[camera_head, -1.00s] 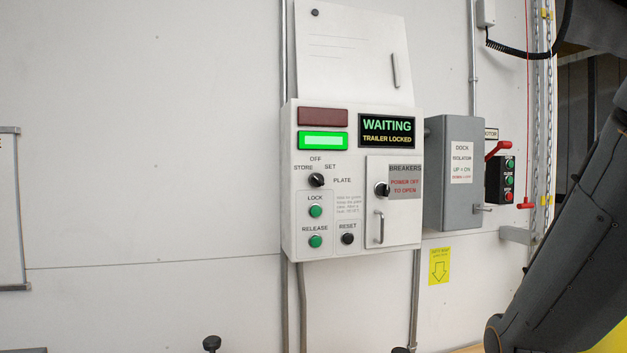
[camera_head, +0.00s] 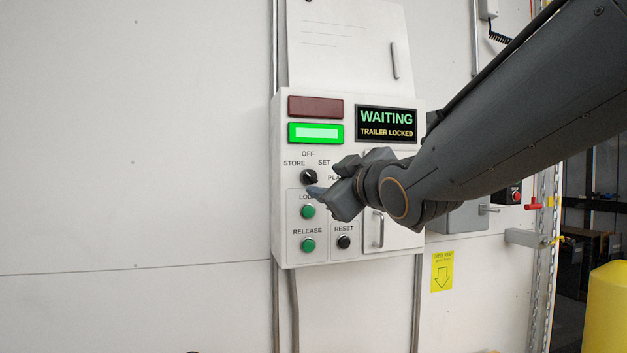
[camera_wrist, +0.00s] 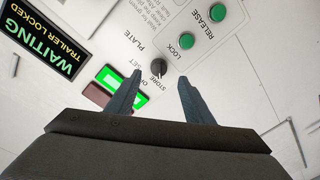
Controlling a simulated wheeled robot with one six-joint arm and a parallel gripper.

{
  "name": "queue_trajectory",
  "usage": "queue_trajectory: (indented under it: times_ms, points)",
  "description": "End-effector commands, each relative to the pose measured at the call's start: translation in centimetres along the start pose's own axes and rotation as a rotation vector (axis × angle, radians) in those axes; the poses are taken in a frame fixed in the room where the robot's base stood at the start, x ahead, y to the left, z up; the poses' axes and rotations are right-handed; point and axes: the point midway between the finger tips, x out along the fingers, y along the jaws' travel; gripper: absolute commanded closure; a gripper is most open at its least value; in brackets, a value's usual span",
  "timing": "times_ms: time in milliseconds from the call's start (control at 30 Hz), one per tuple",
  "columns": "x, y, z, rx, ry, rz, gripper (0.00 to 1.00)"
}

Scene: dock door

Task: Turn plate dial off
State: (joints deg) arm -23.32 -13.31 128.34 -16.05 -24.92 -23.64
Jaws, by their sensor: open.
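The plate dial (camera_head: 309,177) is a black round knob on the white control panel (camera_head: 283,225), with labels OFF, STORE, SET and PLATE around it. In the wrist view the dial (camera_wrist: 158,66) shows between and just beyond the two fingertips. A small light mark shows on it, but I cannot tell surely which label it points at. My gripper (camera_head: 323,178) is open and empty, just in front of the panel to the right of the dial. In the wrist view my gripper (camera_wrist: 159,77) has its fingers apart, on either side of the dial. No contact is evident.
Green LOCK (camera_head: 308,212) and RELEASE (camera_head: 308,245) buttons and a black RESET button (camera_head: 344,242) sit below the dial. A display (camera_head: 387,124) reads WAITING, TRAILER LOCKED. A green light (camera_head: 316,133) is lit. My arm partly hides the breaker door (camera_head: 378,246) and grey isolator box.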

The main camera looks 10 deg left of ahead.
Motion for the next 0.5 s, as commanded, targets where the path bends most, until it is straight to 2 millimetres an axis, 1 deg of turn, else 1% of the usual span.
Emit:
queue_trajectory:
  times_ms: [33, 67, 167, 500]
  points:
    - [0.1, 0.1, -0.6, -0.007, 0.016, 0.003, 0.53]
    - [0.2, 0.1, -0.8, -0.010, 0.020, 0.004, 0.53]
    - [1.0, 0.2, -0.9, -0.010, 0.021, 0.003, 0.53]
    - [5.4, 0.2, -0.9, -0.008, 0.017, 0.004, 0.53]
